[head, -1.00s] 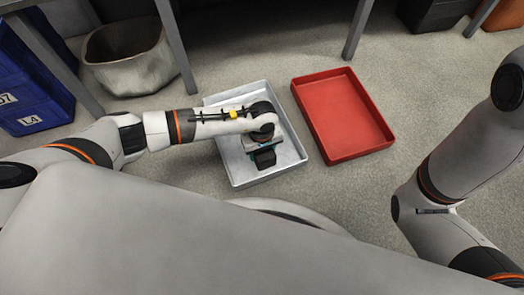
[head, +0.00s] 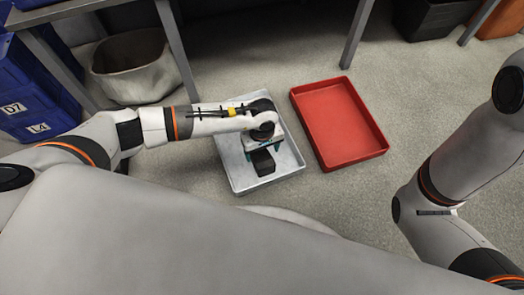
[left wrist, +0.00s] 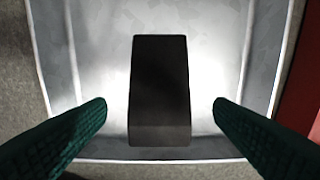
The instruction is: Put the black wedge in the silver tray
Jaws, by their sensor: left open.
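The black wedge (left wrist: 160,90) lies in the silver tray (left wrist: 215,30) in the left wrist view, between and ahead of my two green fingertips, with a gap on each side. In the head view the wedge (head: 263,162) shows just below my left gripper (head: 264,148), inside the silver tray (head: 238,186) on the floor. My left gripper is open and apart from the wedge. My left arm covers part of the tray's far side. My right arm shows at the right, but its gripper is out of view.
A red tray (head: 338,121), empty, lies just right of the silver tray. A pale bin (head: 138,68) and blue crates (head: 32,100) stand at the left by metal table legs. The grey floor right of the red tray is clear.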

